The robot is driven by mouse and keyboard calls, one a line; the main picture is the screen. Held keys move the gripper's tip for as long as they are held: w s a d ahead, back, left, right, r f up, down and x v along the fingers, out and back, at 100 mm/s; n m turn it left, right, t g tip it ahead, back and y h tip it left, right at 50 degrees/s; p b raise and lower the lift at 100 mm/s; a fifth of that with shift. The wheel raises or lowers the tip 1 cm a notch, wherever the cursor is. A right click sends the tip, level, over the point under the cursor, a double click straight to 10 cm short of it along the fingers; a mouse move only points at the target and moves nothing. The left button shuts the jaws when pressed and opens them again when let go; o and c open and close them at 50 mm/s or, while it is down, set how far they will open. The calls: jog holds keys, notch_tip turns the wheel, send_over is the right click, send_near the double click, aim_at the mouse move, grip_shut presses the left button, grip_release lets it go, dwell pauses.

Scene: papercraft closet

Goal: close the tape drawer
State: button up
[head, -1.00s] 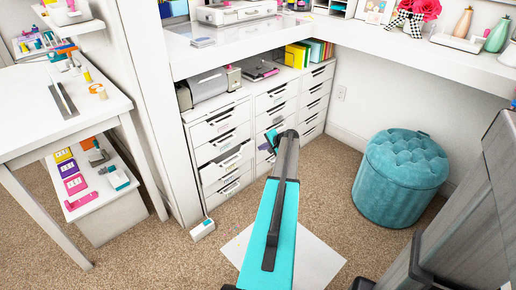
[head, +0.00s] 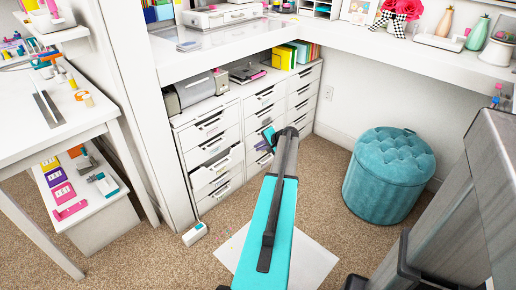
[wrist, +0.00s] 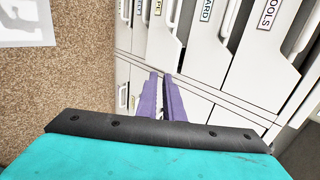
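The left column of a white drawer unit has one drawer (head: 216,168) pulled part way out, below several shut ones. Its label is too small to read in the head view. My gripper (head: 265,150) is in front of the middle column, to the right of the pulled-out drawer. In the wrist view its purple fingers (wrist: 160,92) are close together with nothing seen between them, near the labelled white drawer fronts (wrist: 205,40). The labels there appear sideways and partly cut off; one reads "TOOLS". My arm hides part of the middle column's lower drawers.
A teal tufted ottoman (head: 395,175) stands to the right of the drawers. A small white box (head: 194,234) lies on the carpet before the left column. A white desk (head: 30,110) with a low shelf is at the left.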

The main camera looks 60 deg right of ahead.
jog(key=shift+o, duration=0.7)
jog(key=shift+w+a+f, duration=0.15)
jog(key=shift+a, duration=0.05)
jog(key=w+a+f+n+g+y, duration=0.15)
jog(key=w+a+f, duration=0.35)
jog(key=a, duration=0.7)
jog(key=w+a+f+n+g+y, duration=0.1)
jog(key=w+a+f+n+y, duration=0.25)
jog(key=a, duration=0.85)
jog(key=w+a+f+n+g, duration=0.1)
jog(key=w+a+f+n, duration=0.1)
jog(key=w+a+f, duration=0.75)
jog(key=s+a+f+n+g, duration=0.25)
jog(key=s+a, duration=0.25)
jog(key=a, duration=0.7)
jog(key=s+a+f+n+g, duration=0.1)
jog(key=s+a+n+g, duration=0.2)
jog(key=a, duration=0.8)
jog(key=s+a+f+n+g, duration=0.1)
jog(key=s+a+f+n, duration=0.15)
jog(key=s+a, duration=0.65)
jog(key=s+a+n+g+h, duration=0.2)
jog(key=s+a+n, duration=0.4)
jog(key=s+a, duration=0.6)
jog(key=shift+s+a+f+g, duration=0.25)
jog(key=shift+s+a+g, duration=0.15)
jog(key=shift+a+g, duration=0.45)
